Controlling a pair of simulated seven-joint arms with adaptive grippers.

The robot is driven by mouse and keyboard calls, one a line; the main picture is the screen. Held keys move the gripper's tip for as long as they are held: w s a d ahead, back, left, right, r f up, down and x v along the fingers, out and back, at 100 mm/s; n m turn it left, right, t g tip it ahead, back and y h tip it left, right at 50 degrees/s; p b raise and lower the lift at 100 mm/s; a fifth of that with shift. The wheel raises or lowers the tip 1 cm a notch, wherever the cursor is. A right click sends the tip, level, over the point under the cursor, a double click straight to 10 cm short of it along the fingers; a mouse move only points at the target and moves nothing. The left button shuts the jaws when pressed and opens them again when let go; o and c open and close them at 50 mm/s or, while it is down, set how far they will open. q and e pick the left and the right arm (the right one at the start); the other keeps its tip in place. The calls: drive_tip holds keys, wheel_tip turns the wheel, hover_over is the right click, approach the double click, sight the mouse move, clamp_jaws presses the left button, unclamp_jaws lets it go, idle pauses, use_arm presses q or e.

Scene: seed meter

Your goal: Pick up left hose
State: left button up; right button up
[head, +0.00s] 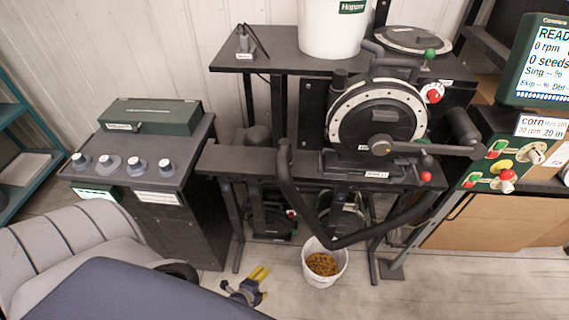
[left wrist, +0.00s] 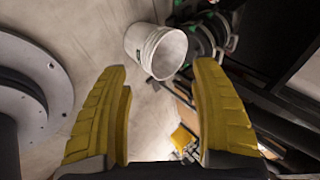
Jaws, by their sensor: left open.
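A thick black hose (head: 295,197) hangs at the front of the machine. It drops from an upright end at the left to a low bend above the white bucket, where it meets a black length rising to the right. I cannot tell whether these are one hose or two. My left gripper (head: 262,278), with yellow fingers, is low near the floor, left of the bucket and well below the hose. In the left wrist view the gripper (left wrist: 160,115) is open, with nothing between its fingers.
A white bucket (head: 325,279) with yellow-brown grains stands on the floor under the machine; it also shows in the left wrist view (left wrist: 140,48). A dark cabinet with knobs (head: 160,210) and a grey seat (head: 70,240) are at the left.

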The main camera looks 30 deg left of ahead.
use_arm(q)
drive_tip(key=w+r+m+t+y, duration=0.1)
drive_tip(key=w+r+m+t, duration=0.2)
drive_tip(key=r, duration=0.9)
drive_tip(key=w+r+m+t, duration=0.2)
drive_tip(key=w+r+m, duration=0.25)
drive_tip(key=r, duration=0.65)
drive_tip(key=w+r+m+t+y, duration=0.1)
drive_tip(key=w+r+m+t, duration=0.3)
drive_tip(key=r, duration=0.8)
drive_tip(key=m+y, duration=0.2)
drive_tip(key=m, duration=0.3)
approach(284, 149)
drive_tip(key=s+d+f, duration=0.1)
drive_tip(key=s+f, duration=0.2)
drive_tip(key=s, duration=0.1)
drive_tip(key=shift+m, duration=0.85)
drive_tip(key=x, duration=1.7)
drive_tip(key=shift+a, duration=0.4)
drive_tip(key=shift+c, duration=0.5)
clamp_jaws()
